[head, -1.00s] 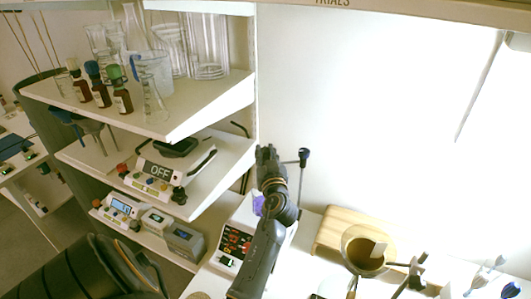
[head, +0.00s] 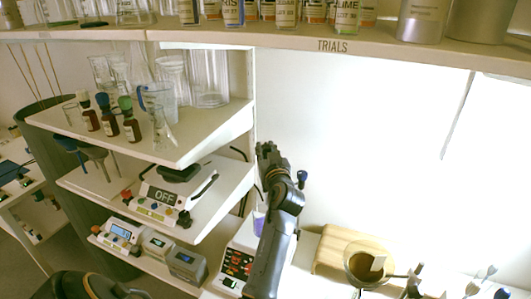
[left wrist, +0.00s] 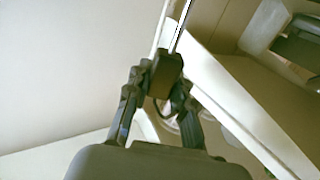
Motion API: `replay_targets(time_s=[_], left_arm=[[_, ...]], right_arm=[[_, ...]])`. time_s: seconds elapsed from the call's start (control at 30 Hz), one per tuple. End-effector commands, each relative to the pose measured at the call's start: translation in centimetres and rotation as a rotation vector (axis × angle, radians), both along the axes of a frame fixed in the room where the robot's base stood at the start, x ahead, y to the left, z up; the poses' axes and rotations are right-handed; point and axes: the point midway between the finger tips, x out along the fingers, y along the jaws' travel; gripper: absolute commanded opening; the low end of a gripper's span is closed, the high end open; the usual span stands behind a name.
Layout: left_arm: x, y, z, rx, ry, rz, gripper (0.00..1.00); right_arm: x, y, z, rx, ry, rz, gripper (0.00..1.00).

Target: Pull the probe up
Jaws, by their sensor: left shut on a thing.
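My left gripper (head: 268,155) is raised in front of the white wall, above the hot plate with red digits (head: 238,264). In the left wrist view, the left gripper (left wrist: 158,82) is shut on the dark block-shaped head of the probe (left wrist: 167,68). A thin shiny rod (left wrist: 181,25) runs from the head out of the top of that view. In the head view the probe is hidden or too small to tell. A beaker with purple liquid (head: 259,221) shows partly behind my left arm. My right gripper is not in view.
A black knob (head: 302,177) stands close to the right of my left gripper. Shelves at left hold glassware, dropper bottles and a device reading OFF (head: 166,197). A shelf marked TRIALS (head: 350,47) crosses above. A bowl of brown stuff (head: 368,266) is at right.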

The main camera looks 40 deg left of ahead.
Motion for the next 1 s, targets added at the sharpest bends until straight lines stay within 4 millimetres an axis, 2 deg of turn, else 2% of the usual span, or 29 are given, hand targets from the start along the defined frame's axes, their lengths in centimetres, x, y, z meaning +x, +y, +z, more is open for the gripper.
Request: replay_targets(time_s=[0.03, 0.1, 0.13, 0.23, 0.27, 0.5, 0.63, 0.77, 1.0], left_arm=[[0.0, 0.1, 0.7, 0.011, -0.012, 0.000, 0.00], [0.0, 0.1, 0.8, 0.012, -0.012, 0.000, 0.00], [0.0, 0.1, 0.8, 0.013, -0.013, 0.000, 0.25], [0.0, 0.1, 0.7, 0.012, -0.012, -0.001, 0.45], [0.0, 0.1, 0.7, 0.011, -0.012, -0.001, 0.47], [0.0, 0.1, 0.5, 0.007, -0.008, -0.001, 0.47], [0.0, 0.1, 1.0, 0.007, -0.011, 0.000, 0.47], [0.0, 0.1, 3.0, 0.007, -0.015, 0.000, 0.47], [0.0, 0.1, 7.6, 0.007, -0.014, 0.000, 0.47]], right_arm=[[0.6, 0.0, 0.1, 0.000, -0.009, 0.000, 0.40], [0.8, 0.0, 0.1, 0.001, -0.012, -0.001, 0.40], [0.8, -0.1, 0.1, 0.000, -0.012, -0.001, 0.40], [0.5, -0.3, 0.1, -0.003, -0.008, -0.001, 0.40], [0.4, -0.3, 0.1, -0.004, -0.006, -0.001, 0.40], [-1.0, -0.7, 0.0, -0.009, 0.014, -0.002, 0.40], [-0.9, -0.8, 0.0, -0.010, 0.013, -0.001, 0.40], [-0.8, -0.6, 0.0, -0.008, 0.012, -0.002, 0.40], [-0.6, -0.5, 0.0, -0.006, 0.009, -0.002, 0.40]])
